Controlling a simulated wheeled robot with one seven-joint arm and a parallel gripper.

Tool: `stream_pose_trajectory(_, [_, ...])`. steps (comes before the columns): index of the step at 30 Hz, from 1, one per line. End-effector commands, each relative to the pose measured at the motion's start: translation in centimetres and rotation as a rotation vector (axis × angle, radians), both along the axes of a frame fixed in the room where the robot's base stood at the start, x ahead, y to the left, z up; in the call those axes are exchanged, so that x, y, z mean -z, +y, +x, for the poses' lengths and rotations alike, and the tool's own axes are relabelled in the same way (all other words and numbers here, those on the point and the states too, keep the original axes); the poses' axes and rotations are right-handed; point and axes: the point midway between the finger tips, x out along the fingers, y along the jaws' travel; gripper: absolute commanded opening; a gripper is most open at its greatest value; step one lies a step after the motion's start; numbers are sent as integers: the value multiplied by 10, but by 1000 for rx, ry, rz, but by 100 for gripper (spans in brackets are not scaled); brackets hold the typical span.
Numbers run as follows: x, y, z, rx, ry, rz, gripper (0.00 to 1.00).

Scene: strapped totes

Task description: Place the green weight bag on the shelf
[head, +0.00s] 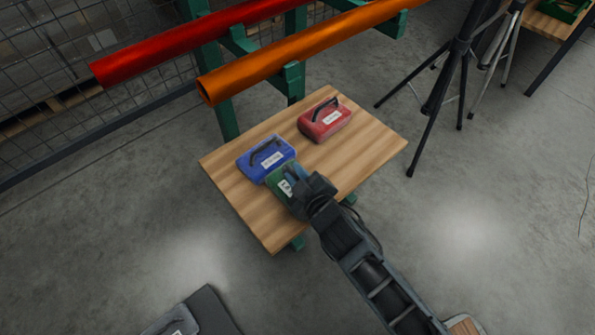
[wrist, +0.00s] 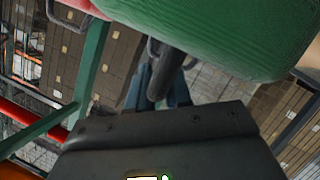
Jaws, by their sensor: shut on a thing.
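The green weight bag (head: 283,178) is at the front of the wooden shelf (head: 240,215) in the head view, with a white label and partly hidden by my gripper. My gripper (head: 300,187) is shut on it. In the wrist view the green bag (wrist: 225,30) fills the top, with a dark handle at the jaws (wrist: 163,82). In the head view the bag is over the shelf, close beside the blue bag; I cannot tell whether it touches the wood.
A blue bag (head: 264,155) and a red bag (head: 325,120) lie on the shelf. Red (head: 180,48) and orange (head: 300,52) pipes run behind on green supports. A tripod (head: 440,95) stands to the right. Bare wood shows at the shelf's right and front left.

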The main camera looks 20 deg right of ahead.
Motion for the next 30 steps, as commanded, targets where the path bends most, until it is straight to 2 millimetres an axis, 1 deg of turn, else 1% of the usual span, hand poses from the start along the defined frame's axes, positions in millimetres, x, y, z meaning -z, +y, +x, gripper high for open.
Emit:
stream_pose_trajectory(4, [-3, 1, 2, -2, -8, 1, 0])
stream_pose_trajectory(10, [-1, 1, 2, -1, -7, 2, 0])
stream_pose_trajectory(11, [1, 0, 0, 0, -2, 0, 22])
stream_pose_trajectory(18, [1, 0, 0, 0, -2, 1, 44])
stream_pose_trajectory(26, [0, 0, 0, 0, -2, 1, 44])
stream_pose_trajectory(28, [-1, 0, -3, -1, -1, 0, 44])
stream_pose_trajectory(30, [-4, -1, -11, 0, 0, 0, 44])
